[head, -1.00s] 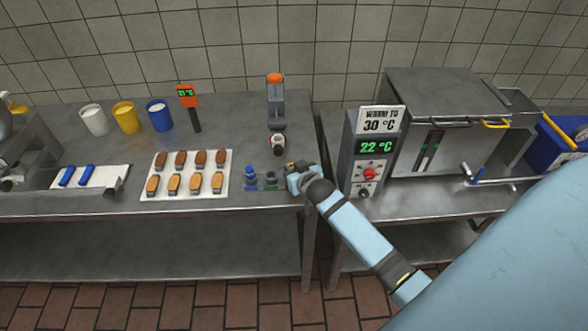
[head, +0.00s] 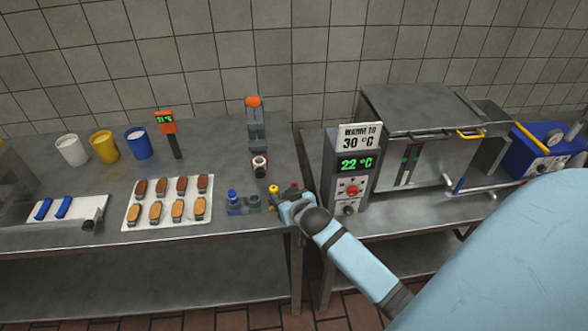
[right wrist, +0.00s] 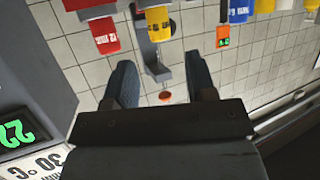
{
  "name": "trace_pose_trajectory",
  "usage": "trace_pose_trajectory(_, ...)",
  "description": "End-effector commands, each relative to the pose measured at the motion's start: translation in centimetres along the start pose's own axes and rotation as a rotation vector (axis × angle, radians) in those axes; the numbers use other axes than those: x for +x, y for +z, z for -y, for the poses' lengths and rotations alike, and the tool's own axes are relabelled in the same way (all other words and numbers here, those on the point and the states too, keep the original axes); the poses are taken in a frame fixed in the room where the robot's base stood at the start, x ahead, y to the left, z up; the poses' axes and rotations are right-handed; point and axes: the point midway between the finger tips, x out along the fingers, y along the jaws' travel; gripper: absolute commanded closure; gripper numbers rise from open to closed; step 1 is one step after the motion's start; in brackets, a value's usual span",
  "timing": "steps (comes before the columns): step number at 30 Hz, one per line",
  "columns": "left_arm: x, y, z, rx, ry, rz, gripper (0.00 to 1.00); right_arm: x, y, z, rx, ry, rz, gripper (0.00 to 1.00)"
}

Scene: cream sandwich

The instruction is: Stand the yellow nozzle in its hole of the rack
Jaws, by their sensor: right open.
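The yellow nozzle (head: 273,188) stands upright at the nozzle rack (head: 240,209), right of the blue nozzle (head: 232,195). Its seat is hidden behind my right gripper. It also shows upside down in the right wrist view (right wrist: 158,20), with its base cut off by the frame edge. A red nozzle (right wrist: 104,35) is beside it and shows partly in the head view (head: 295,187). My right gripper (head: 279,199) is open and empty, just in front of the yellow nozzle, with its fingers (right wrist: 163,80) apart from it. My left gripper is not in view.
A tray of biscuits (head: 128,222) lies left of the rack. A grey stand with an orange top (head: 254,122) is behind it. Several cups (head: 104,146) stand at the back left. A control box (head: 349,180) stands close on the right.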

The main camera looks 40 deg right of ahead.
Motion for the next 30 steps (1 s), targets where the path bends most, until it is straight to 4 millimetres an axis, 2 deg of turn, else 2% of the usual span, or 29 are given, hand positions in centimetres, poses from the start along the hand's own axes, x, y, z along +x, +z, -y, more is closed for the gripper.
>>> trace_pose_trajectory(1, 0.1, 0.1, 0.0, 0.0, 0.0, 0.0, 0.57, -1.2, 0.1, 0.0, 0.0, 0.0, 0.0, 0.49)
trace_pose_trajectory(6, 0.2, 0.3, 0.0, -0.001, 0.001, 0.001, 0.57, -4.5, 0.1, 0.0, 0.0, 0.0, 0.0, 0.49)
trace_pose_trajectory(13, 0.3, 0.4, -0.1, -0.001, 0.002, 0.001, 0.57, -6.9, 0.6, 0.4, -0.007, -0.011, 0.007, 0.49)
trace_pose_trajectory(14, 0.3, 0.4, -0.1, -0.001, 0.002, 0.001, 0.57, -7.2, 1.3, 0.9, -0.016, -0.023, 0.016, 0.49)
trace_pose_trajectory(17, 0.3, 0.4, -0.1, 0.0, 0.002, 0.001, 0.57, -9.2, 5.3, 3.8, -0.065, -0.104, 0.066, 0.49)
trace_pose_trajectory(21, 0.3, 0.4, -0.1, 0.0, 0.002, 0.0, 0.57, -13.7, 12.2, 9.1, -0.14, -0.257, 0.143, 0.49)
trace_pose_trajectory(24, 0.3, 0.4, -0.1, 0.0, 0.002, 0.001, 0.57, -16.8, 15.6, 11.8, -0.169, -0.339, 0.177, 0.49)
trace_pose_trajectory(27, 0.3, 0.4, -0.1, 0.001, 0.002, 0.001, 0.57, -18.6, 17.3, 13.3, -0.185, -0.383, 0.192, 0.49)
trace_pose_trajectory(30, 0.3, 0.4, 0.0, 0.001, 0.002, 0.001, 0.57, -19.1, 17.8, 13.7, -0.188, -0.397, 0.195, 0.49)
